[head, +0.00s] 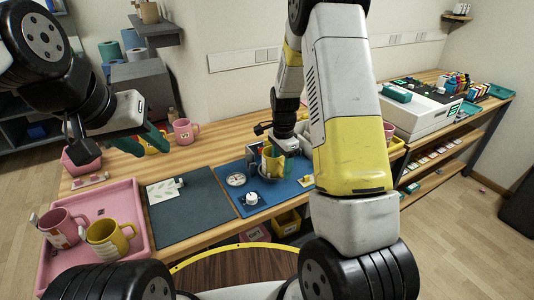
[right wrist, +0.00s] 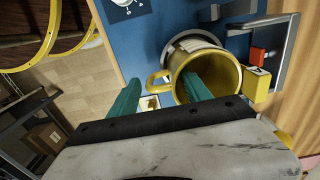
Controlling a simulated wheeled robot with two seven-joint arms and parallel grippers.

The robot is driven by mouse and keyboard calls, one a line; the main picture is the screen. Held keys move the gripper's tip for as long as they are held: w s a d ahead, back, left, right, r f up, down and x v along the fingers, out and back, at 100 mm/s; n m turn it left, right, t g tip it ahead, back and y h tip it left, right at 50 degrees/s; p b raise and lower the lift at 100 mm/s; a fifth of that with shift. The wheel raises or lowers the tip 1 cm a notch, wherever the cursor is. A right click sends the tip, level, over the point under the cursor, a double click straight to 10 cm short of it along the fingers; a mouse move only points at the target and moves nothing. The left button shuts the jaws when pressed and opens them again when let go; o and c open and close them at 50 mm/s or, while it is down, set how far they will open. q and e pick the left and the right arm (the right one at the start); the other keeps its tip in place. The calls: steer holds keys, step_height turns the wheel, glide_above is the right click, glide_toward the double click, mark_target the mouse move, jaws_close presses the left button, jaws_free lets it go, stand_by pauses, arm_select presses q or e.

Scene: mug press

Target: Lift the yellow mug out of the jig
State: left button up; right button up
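The yellow mug (head: 273,163) stands in the grey jig on the blue mat (head: 237,179). In the right wrist view the mug (right wrist: 213,80) shows its open mouth, with its handle to the left and grey jig parts (right wrist: 270,50) to the right. My right gripper (right wrist: 160,97) is open above the mug. One teal finger is left of the handle, and the other overlaps the mouth; I cannot tell how deep it reaches or if it touches. In the head view my arm partly hides this area. My left gripper (head: 143,144) is open and empty above the table's left side.
A pink tray (head: 128,194) at left holds a pink mug (head: 62,228) and another yellow mug (head: 109,238). A dark mat (head: 190,208) with a white card lies beside the blue mat. Another pink mug (head: 183,132) stands behind. A white machine (head: 415,115) stands at right.

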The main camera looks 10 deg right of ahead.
jaws_close()
